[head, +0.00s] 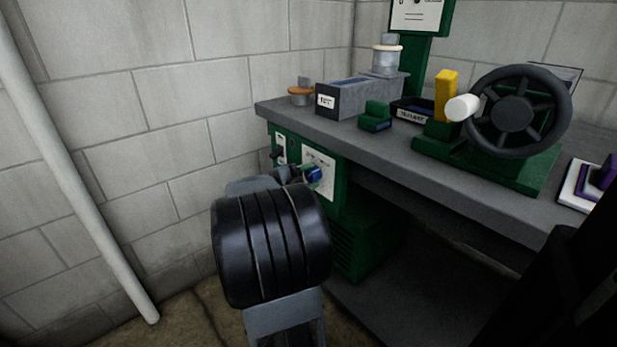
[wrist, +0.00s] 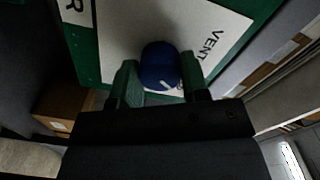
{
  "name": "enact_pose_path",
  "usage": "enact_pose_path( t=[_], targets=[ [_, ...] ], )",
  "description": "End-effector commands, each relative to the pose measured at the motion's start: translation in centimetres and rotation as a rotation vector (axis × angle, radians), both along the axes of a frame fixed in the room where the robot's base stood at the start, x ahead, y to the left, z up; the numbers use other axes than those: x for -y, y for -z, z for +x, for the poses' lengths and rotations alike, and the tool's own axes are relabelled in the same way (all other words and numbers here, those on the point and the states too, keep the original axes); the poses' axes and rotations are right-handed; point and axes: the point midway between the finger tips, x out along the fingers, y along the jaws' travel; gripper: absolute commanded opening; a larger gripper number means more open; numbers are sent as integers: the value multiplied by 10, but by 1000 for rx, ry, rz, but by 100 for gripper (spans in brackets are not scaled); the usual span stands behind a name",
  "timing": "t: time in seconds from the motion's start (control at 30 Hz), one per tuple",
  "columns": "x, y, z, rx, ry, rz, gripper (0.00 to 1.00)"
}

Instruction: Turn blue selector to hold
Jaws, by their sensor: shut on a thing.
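The blue selector (head: 313,173) is a round knob on a white plate (head: 320,158) set in a green panel under the bench. In the wrist view the blue selector (wrist: 160,66) sits between the two fingers of my gripper (wrist: 160,84), which is shut on it. A small white mark shows on its near lower face. The plate (wrist: 120,25) carries the letters "VENT" on the right; a hold label is not readable. In the head view my arm hides part of the panel, and the gripper's fingers are hard to make out.
The grey bench (head: 400,160) overhangs the panel. On it stand a black handwheel (head: 513,112) with a white handle, a grey box (head: 355,98), a yellow block (head: 445,92) and a small green block (head: 375,115). A pale pipe (head: 75,170) runs along the left wall.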

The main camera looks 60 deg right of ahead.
Motion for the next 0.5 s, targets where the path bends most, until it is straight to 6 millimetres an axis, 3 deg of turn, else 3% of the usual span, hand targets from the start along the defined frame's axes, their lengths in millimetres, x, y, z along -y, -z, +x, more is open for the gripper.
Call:
enact_pose_path(
  t=[0.1,0.13,0.2,0.4,0.5],
  targets=[
    [-1,4,-1,-2,4,8,18],
    [-1,4,-1,-2,4,8,43],
    [-1,3,-1,-2,4,7,49],
    [0,2,-1,-2,4,3,67],
    [0,1,-1,-1,3,4,67]
  ],
)
